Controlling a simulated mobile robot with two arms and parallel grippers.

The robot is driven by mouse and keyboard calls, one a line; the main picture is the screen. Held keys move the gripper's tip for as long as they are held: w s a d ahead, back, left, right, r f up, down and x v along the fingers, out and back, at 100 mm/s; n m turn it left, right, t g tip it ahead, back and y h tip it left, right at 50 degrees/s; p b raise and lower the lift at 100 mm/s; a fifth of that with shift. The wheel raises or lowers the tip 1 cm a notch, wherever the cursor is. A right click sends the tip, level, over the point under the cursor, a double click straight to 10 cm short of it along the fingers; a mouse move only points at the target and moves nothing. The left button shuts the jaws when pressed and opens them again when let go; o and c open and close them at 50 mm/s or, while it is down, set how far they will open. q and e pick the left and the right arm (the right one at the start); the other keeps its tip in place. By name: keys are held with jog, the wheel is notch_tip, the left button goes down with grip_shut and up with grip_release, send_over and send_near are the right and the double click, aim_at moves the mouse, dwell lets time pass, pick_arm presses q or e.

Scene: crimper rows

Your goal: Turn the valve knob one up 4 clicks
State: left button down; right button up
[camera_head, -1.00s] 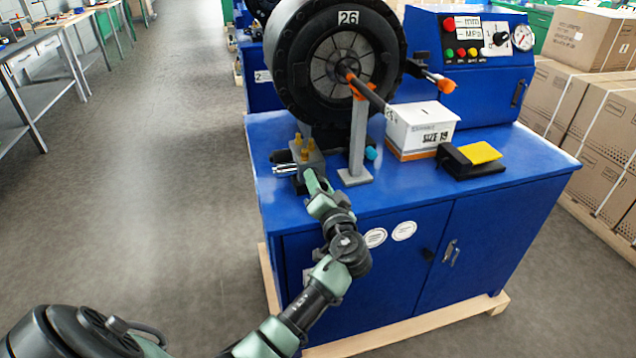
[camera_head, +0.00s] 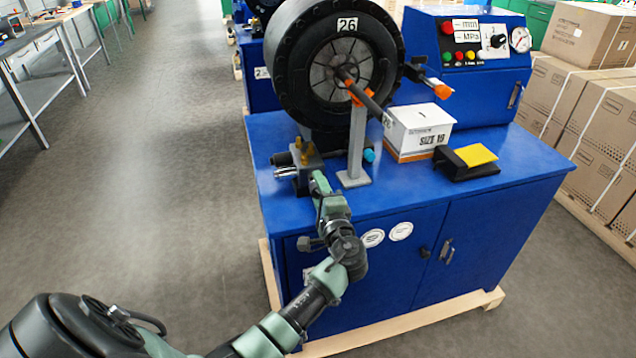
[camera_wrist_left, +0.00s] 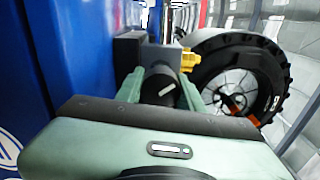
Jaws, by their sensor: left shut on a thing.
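The grey valve block (camera_head: 309,170), with brass-yellow fittings on top, sits at the left front corner of the blue machine's top. It also shows in the left wrist view (camera_wrist_left: 135,52). The black valve knob (camera_wrist_left: 158,89) with a white pointer mark faces the wrist camera, its mark slanting up to the right. My left gripper (camera_head: 319,184) reaches the front of the block and is shut on the knob, with a green finger on each side of it. In the head view the gripper hides the knob. My right gripper is in no view.
A big black crimper head (camera_head: 285,75) marked 26 stands behind the block. A grey post (camera_head: 355,150) stands close to its right. A white box (camera_head: 418,125) and a yellow-topped pedal (camera_head: 470,158) lie further right. The floor at left is clear.

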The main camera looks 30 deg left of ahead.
pick_arm(q)
jog(key=shift+m+p, duration=0.5)
jog(key=shift+m, duration=0.6)
jog(key=shift+f, duration=0.1)
jog(key=c, duration=0.9)
grip_release()
jog(key=b+v, duration=0.1)
jog(key=v, duration=0.6)
jog(key=shift+s+d+b, duration=0.25)
jog(key=shift+d+b, duration=0.05)
